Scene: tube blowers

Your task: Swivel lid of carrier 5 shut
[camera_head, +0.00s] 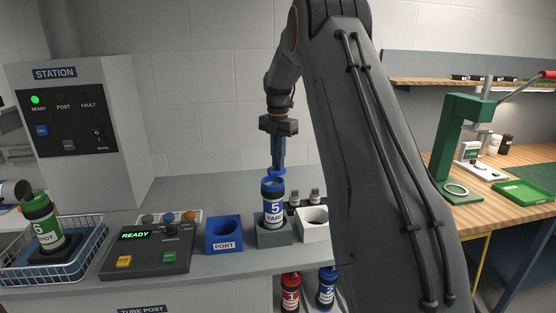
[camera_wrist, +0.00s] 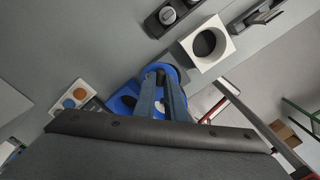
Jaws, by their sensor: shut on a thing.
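Carrier 5 (camera_head: 273,206), dark with blue bands and a white label reading 5 and YARD, stands upright in a grey holder (camera_head: 274,236) on the counter. Its blue lid (camera_head: 276,172) shows at the top, between the carrier's rim and my fingertips. My gripper (camera_head: 277,168) points straight down and is shut on the lid. In the wrist view my two fingers (camera_wrist: 162,95) reach to the blue lid (camera_wrist: 182,75) and hide part of it. I cannot tell exactly how far the lid covers the mouth.
A blue PORT block (camera_head: 224,235) stands left of the carrier and a white holder (camera_head: 314,226) close on its right. A control box (camera_head: 148,249) reads READY. A wire basket (camera_head: 50,255) holds a green carrier (camera_head: 42,222). Red and blue carriers sit below the counter.

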